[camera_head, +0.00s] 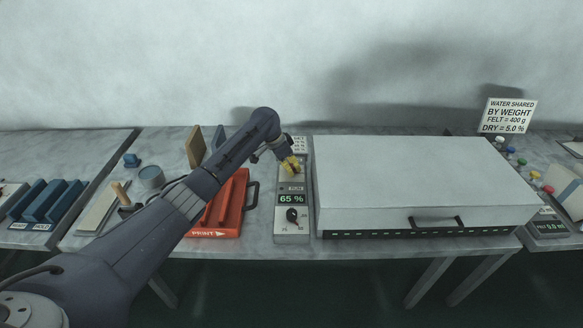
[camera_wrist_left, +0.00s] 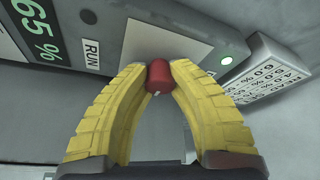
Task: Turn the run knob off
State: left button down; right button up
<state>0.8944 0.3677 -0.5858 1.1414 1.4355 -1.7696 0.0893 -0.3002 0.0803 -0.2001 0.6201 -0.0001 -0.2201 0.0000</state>
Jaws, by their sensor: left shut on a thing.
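The run knob is a small red knob (camera_wrist_left: 160,76) on the control box, clear in the left wrist view. The control box (camera_head: 291,216) stands in the middle of the table in the head view. It has a "65 %" display, which also shows in the left wrist view (camera_wrist_left: 35,25), beside a "RUN" label (camera_wrist_left: 92,56). My left gripper (camera_head: 291,165) is at the box's far end. Its yellow fingers (camera_wrist_left: 158,85) are shut on the red knob, one on each side. My right gripper is not in view.
A large white lidded box (camera_head: 420,175) with a black handle stands close on the right. A red press tray (camera_head: 215,225) marked "PRINT" lies on the left under my arm. A black dial (camera_head: 292,215) sits at the control box's near end.

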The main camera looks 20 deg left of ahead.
pick_arm(q)
jog(key=shift+r+n, duration=0.1)
jog(key=shift+n, duration=0.2)
jog(key=n+t+y, duration=0.1)
jog(key=n, duration=0.3)
jog(key=shift+d, duration=0.15)
jog(key=n+y, duration=0.1)
jog(key=n, duration=0.1)
jog(key=n+y, duration=0.1)
jog(key=n, duration=0.1)
jog(key=shift+w+r+n+t, duration=0.1)
jog(key=shift+r+n+t, duration=0.05)
jog(key=shift+n+t, duration=0.2)
jog(key=n+y, duration=0.1)
jog(key=n, duration=0.2)
jog(key=n+y, duration=0.1)
jog(key=n, duration=0.2)
jog(key=shift+d+n+y, duration=0.1)
jog(key=shift+n+y, duration=0.15)
jog(key=shift+y, duration=0.05)
jog(key=shift+n+g+y, duration=0.3)
jog(key=shift+n+g, duration=0.15)
jog(key=shift+n, duration=0.45)
jog(key=shift+a+n, duration=0.25)
jog(key=shift+n, duration=0.05)
jog(key=c, duration=1.6)
grip_release()
jog(key=o, duration=0.5)
jog(key=shift+f, duration=0.2)
